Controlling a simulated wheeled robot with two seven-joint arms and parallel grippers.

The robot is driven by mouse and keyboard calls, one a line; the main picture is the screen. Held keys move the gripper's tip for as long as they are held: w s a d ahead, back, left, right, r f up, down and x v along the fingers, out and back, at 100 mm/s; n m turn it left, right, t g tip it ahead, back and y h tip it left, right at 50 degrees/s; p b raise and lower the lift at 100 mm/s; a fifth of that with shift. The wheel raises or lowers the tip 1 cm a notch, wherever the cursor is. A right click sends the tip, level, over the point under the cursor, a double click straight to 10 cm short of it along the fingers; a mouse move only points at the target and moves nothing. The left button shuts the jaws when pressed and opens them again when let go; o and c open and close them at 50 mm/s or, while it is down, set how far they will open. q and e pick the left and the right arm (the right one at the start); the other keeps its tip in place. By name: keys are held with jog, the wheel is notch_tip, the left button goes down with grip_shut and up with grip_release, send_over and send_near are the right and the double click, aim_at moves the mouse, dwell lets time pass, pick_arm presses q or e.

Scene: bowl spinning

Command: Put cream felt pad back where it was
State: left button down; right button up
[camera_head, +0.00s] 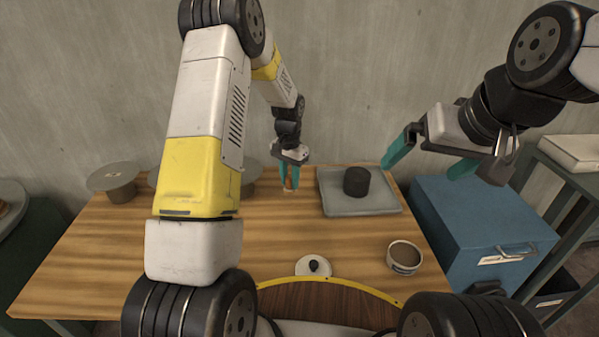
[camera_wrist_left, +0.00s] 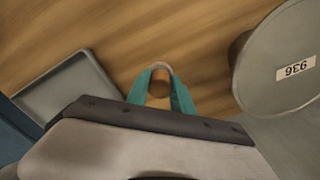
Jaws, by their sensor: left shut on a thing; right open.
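My left gripper (camera_head: 289,182) is at the back middle of the wooden table, pointing down. My right gripper (camera_head: 425,165) is open and empty, raised above the blue cabinet and the tray's right side.
A grey tray (camera_head: 335,205) with a black cylinder (camera_head: 356,181) lies right of my left gripper. A blue cabinet (camera_head: 470,220) stands right.

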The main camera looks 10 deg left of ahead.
pick_arm(q)
jog(key=shift+w+d+f, duration=0.1)
jog(key=shift+w+d, duration=0.1)
jog(key=shift+w, duration=0.85)
jog(key=shift+f, duration=1.75)
jog(key=shift+f, duration=0.1)
jog(key=c, duration=1.1)
grip_release()
